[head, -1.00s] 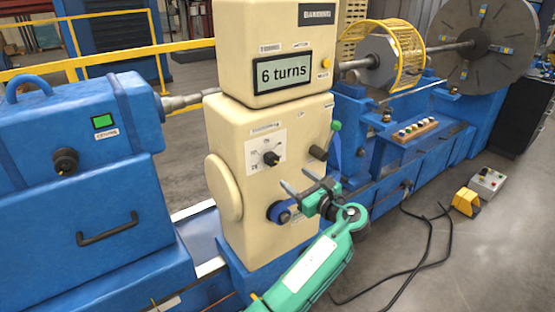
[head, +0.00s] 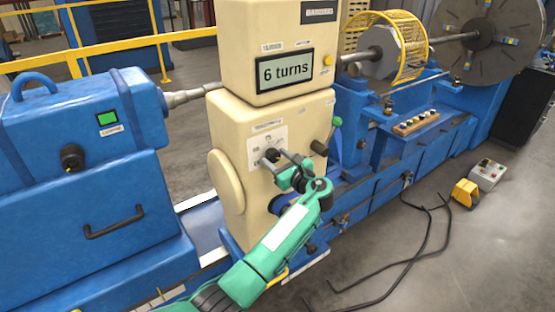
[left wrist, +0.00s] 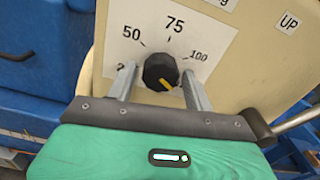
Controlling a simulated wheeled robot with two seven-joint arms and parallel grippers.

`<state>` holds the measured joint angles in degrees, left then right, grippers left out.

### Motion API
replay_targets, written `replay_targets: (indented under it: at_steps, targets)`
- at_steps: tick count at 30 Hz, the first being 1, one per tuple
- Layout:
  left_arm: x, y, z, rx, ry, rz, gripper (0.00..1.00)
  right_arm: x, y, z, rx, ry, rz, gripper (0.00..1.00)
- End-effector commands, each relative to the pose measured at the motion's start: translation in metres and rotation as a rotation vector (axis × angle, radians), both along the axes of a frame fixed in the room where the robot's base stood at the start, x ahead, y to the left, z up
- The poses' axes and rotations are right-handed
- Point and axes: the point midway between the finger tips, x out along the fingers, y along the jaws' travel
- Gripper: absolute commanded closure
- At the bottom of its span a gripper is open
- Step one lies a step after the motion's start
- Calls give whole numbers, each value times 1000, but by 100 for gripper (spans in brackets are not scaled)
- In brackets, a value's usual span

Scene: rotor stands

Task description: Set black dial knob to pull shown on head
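The black dial knob (head: 270,156) sits on a white scale plate (head: 256,143) on the cream housing. In the left wrist view the knob (left wrist: 160,70) has a yellow mark at its lower right edge, and the plate reads 50, 75 and 100; a label at left is partly hidden. My left gripper (head: 281,158) is at the knob. Its two fingers (left wrist: 160,86) stand apart on either side of the knob, with gaps showing. My right gripper is not in view.
A black handle (head: 319,147) and green-knobbed lever (head: 337,121) stick out right of the plate. Blue machine bodies (head: 75,130) flank the housing. A yellow pedal (head: 465,192) and control box (head: 488,174) lie on the floor.

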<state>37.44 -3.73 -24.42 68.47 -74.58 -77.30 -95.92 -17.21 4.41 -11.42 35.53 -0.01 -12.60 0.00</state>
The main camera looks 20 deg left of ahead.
Motion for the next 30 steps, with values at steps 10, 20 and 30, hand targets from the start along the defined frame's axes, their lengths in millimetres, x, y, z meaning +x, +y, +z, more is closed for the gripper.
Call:
replay_targets:
  at_steps: [10, 20, 30]
  targets:
    - [0, 0, 0, -2, -3, 0, 86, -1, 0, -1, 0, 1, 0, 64]
    - [0, -1, -3, -75, -96, 0, 86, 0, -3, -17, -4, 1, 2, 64]
    - [1, -1, -6, -255, -327, 0, 86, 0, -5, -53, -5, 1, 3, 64]
